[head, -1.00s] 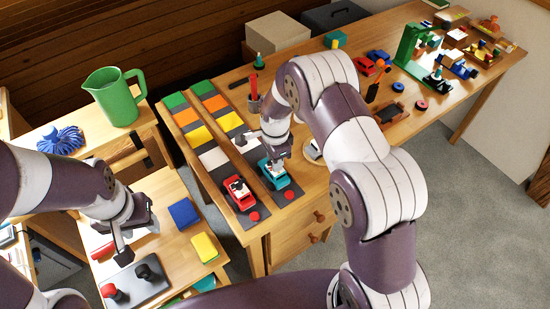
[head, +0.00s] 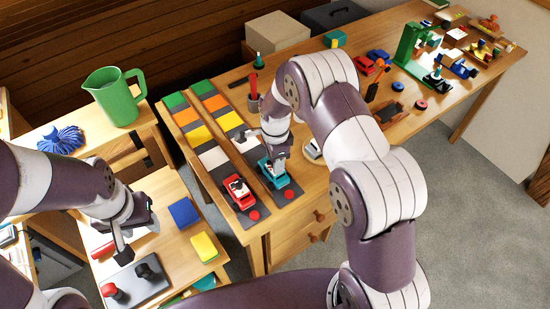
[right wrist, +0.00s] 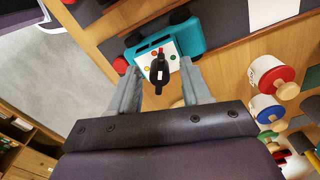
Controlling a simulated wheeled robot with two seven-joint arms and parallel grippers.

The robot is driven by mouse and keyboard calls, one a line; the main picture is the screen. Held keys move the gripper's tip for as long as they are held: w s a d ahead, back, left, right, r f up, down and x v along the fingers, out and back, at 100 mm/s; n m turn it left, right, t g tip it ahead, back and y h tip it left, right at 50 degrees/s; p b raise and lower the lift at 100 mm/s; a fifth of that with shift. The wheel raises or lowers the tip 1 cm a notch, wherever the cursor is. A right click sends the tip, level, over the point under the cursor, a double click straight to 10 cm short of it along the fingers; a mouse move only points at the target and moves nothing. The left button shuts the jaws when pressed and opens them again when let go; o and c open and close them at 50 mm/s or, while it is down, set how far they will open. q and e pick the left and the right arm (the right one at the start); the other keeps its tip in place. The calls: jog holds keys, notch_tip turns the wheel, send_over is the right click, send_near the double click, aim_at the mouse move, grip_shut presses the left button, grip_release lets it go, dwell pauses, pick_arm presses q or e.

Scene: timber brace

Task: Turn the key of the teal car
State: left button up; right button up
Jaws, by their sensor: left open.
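The teal car (head: 271,173) stands on the right-hand dark track at its near end; it also fills the top middle of the right wrist view (right wrist: 185,38). Its black key (right wrist: 159,72) stands up from a white panel with coloured dots. My right gripper (right wrist: 159,68) is open, with one finger on each side of the key and a gap to it on both sides. In the head view my right gripper (head: 276,156) hides part of the car. My left gripper (head: 122,250) is open and empty over the low table at the left.
A red car (head: 238,190) stands on the neighbouring track, close to the left. Red discs (head: 289,194) mark the track ends. A green pitcher (head: 115,97) stands at the back left. Wooden pegs with red and blue discs (right wrist: 270,75) lie right of the gripper.

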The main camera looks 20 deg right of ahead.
notch_tip(320, 180, up, 13)
jog(key=b, duration=0.1)
jog(key=shift+f, duration=0.15)
